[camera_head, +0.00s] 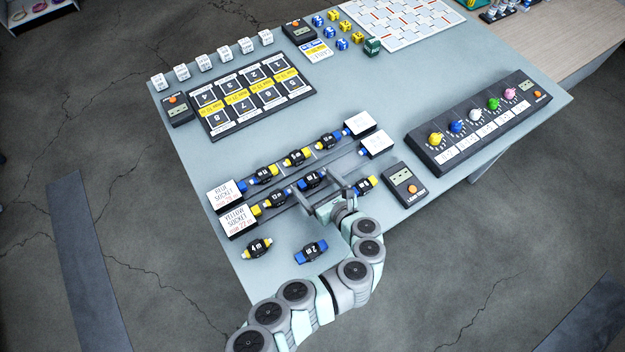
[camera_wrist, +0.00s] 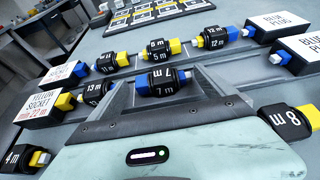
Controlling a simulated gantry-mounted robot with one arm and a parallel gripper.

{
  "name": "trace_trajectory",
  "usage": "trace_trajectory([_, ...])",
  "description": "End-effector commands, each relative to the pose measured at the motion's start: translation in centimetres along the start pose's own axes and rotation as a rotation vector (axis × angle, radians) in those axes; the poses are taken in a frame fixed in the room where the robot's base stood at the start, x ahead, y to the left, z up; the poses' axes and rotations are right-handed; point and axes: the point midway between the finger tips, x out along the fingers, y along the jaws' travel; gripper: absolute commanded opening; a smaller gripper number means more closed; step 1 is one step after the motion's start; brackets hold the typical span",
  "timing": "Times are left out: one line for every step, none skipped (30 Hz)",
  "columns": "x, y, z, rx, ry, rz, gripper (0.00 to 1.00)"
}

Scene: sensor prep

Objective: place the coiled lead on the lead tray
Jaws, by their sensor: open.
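Several coiled leads are black, with blue or yellow ends. The lead marked 7 m (camera_head: 313,180) has blue ends and lies in the nearer row; it also shows in the wrist view (camera_wrist: 163,82). The 13 m lead (camera_wrist: 95,90) is left of it. The 8 m lead (camera_head: 364,184) lies to the right, apart from the row. My gripper (camera_head: 322,190) is open and empty, its fingers spread beside the 7 m lead. Contact cannot be told. I cannot tell surely which part is the lead tray; a long dark strip (camera_head: 342,165) runs under the nearer row.
A farther row holds several leads, including the 12 m one (camera_wrist: 222,37). White sockets (camera_head: 237,219) stand at the left ends and blue plugs (camera_head: 376,143) at the right. Two leads (camera_head: 257,247) (camera_head: 310,252) lie at the front. A meter (camera_head: 404,185) stands right.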

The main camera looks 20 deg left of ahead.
Motion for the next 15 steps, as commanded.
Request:
trace_trajectory([-0.9, -0.1, 0.0, 0.002, 0.001, -0.006, 0.94])
trace_trajectory([-1.6, -0.1, 0.0, 0.002, 0.001, -0.006, 0.94])
trace_trajectory([-2.4, -0.1, 0.0, 0.002, 0.001, -0.006, 0.94])
trace_trajectory([-3.0, -0.1, -0.1, 0.003, 0.001, -0.007, 0.94])
trace_trajectory([-3.6, -0.1, -0.1, 0.003, 0.001, -0.006, 0.94])
trace_trajectory([-4.5, 0.0, 0.0, 0.002, 0.000, -0.005, 0.94])
trace_trajectory([-5.1, -0.1, -0.1, 0.001, 0.001, -0.007, 0.94])
trace_trajectory([-5.7, -0.1, -0.1, 0.001, 0.002, -0.008, 0.94])
trace_trajectory([-6.5, -0.1, -0.1, 0.001, 0.001, -0.006, 0.94])
trace_trajectory([-7.0, -0.1, -0.1, 0.001, 0.001, -0.004, 0.94])
trace_trajectory([-7.5, -0.1, -0.1, 0.001, 0.001, -0.006, 0.94])
trace_trajectory([-8.2, -0.2, -0.1, 0.001, 0.002, -0.008, 0.94])
trace_trajectory([-8.6, -0.2, -0.1, 0.001, 0.002, -0.006, 0.94])
trace_trajectory([-8.9, -0.1, -0.1, 0.001, 0.001, -0.004, 0.94])
trace_trajectory([-9.2, -0.1, -0.1, 0.001, 0.001, -0.002, 0.94])
